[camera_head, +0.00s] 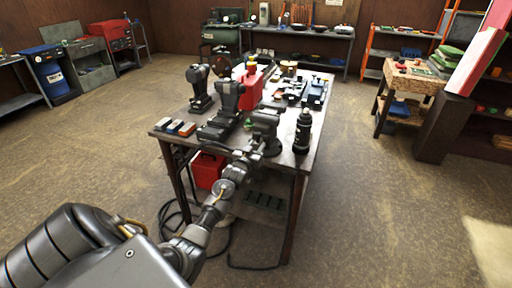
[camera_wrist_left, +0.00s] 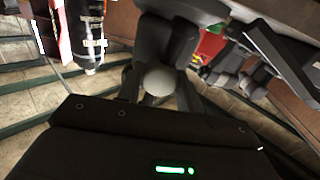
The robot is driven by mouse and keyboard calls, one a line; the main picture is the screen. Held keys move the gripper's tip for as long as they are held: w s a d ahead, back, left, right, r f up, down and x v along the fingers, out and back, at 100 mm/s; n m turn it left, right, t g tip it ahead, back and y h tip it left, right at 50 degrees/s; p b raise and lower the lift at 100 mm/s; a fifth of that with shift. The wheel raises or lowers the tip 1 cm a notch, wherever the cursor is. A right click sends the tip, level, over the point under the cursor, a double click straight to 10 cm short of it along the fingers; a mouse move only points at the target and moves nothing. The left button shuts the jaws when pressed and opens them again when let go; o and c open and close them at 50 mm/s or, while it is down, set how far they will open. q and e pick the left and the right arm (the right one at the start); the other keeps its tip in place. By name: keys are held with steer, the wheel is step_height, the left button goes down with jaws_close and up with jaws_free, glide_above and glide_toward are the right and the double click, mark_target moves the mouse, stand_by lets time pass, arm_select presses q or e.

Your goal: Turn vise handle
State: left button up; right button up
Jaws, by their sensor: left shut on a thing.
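The grey vise (camera_head: 265,125) stands at the near edge of the workbench. My left arm reaches up to it from the lower left, and my left gripper (camera_head: 247,159) is at the vise's near side. In the left wrist view, the gripper fingers (camera_wrist_left: 160,95) are closed around the vise handle, whose pale round end (camera_wrist_left: 160,79) shows between them. The rest of the handle is hidden by the fingers and the vise body. My right gripper is not in view.
A red container (camera_head: 208,170) is under the bench. The floor (camera_head: 370,220) to the right is clear.

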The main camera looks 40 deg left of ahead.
arm_select(q)
steer(key=shift+f, duration=0.1)
stand_by(0.5)
steer(key=o, duration=1)
steer(key=shift+b+v, duration=1.2)
steer(key=shift+v, duration=4.2)
